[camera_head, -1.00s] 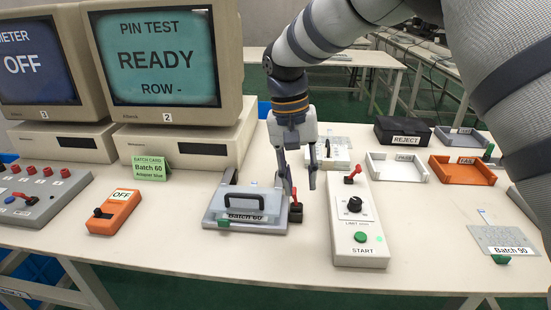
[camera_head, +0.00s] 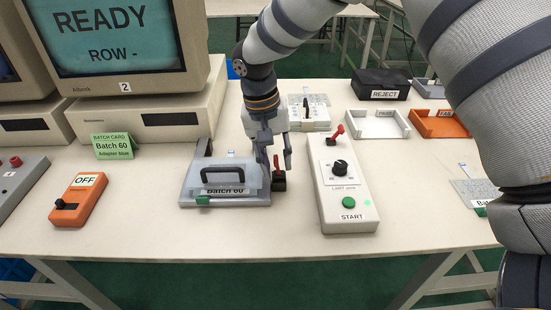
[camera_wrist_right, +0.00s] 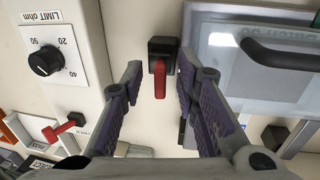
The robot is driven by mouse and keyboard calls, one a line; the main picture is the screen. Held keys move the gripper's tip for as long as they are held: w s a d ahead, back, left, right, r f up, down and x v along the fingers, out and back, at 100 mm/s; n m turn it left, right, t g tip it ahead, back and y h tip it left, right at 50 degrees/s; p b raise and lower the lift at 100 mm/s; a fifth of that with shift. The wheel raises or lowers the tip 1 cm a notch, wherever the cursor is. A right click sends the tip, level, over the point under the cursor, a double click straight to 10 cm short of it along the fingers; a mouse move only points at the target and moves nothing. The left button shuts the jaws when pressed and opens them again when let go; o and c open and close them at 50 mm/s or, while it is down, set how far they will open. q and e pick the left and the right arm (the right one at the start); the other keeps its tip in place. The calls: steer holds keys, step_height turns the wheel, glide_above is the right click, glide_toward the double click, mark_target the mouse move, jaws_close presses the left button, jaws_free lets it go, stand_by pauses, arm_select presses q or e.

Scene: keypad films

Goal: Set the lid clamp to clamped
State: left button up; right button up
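The lid clamp is a red lever (camera_head: 277,163) on a black block (camera_head: 278,183) at the right edge of the grey test fixture (camera_head: 240,201). In the head view the lever stands up from its block. The fixture's clear lid (camera_head: 210,180), with a dark handle, lies down over a part labelled Batch 60. My right gripper (camera_head: 276,169) points down over the clamp. In the right wrist view, the red lever (camera_wrist_right: 160,80) shows between the open fingers (camera_wrist_right: 159,72), with gaps on both sides. My left gripper is out of view.
The limit box (camera_head: 347,215) with knob, green START button and red switch stands close to the right of the clamp. An orange OFF switch (camera_head: 79,200) and green batch card (camera_head: 112,146) are at left. The front table strip is clear.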

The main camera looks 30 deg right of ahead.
jaws_close()
steer(key=shift+w+a+f+g+h+b, duration=0.2)
steer(key=shift+f+g+h+b, duration=0.15)
steer(key=shift+h, duration=0.25)
steer(key=shift+w+a+f+g+h+b, duration=0.2)
steer(key=shift+a+g+h+b, duration=0.15)
steer(key=shift+g+h+b, duration=0.35)
steer(key=shift+a+h, duration=0.1)
steer(key=shift+h, duration=0.3)
steer(key=shift+r, duration=0.2)
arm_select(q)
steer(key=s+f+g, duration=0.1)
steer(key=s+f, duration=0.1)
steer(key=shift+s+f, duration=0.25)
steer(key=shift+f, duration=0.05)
arm_select(e)
steer(key=shift+r, duration=0.1)
jaws_free()
